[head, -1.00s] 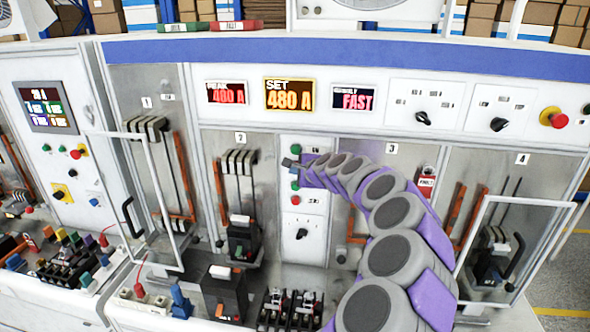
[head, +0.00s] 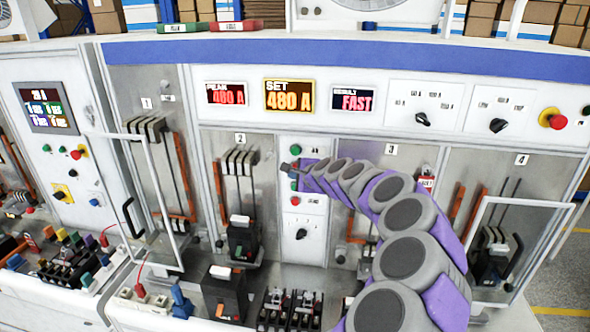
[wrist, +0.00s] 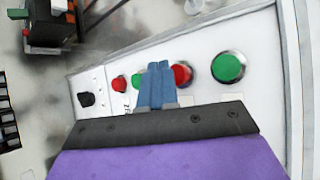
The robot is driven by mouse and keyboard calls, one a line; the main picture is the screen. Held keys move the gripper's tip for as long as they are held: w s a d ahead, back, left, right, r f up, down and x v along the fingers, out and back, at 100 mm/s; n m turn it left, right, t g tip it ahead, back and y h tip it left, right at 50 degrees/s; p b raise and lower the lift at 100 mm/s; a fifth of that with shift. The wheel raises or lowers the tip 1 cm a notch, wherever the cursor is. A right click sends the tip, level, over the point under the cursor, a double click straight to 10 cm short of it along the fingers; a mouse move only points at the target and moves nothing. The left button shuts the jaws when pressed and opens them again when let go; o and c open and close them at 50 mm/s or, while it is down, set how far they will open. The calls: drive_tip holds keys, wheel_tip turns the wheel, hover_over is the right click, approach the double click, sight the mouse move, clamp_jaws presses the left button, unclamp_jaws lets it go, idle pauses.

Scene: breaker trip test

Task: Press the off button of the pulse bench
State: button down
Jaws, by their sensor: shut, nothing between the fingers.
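The button column (head: 313,222) stands between bays 2 and 3 of the bench. In the wrist view it shows a large green button (wrist: 228,67), a red button (wrist: 182,75), a partly covered green button (wrist: 137,80), a smaller red button (wrist: 119,83) and a black knob (wrist: 87,99). Labels are too small to tell which is off. My gripper (wrist: 155,86) is shut and empty; its blue fingers overlap the first red button's edge and the partly covered green button. Contact cannot be told. In the head view my gripper (head: 287,167) is in front of the column's upper part.
A red emergency knob (head: 553,118) is at the upper right. Open clear doors stand at bay 1 (head: 163,200) and bay 4 (head: 490,235). A breaker (head: 243,240) stands left of the column.

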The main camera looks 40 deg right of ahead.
drive_tip(key=shift+s+a, duration=0.1)
drive_tip(key=shift+a, duration=0.05)
drive_tip(key=s+a+p, duration=0.1)
drive_tip(key=s+a, duration=0.2)
drive_tip(key=shift+a, duration=0.3)
drive_tip(key=shift+a, duration=0.1)
idle(0.8)
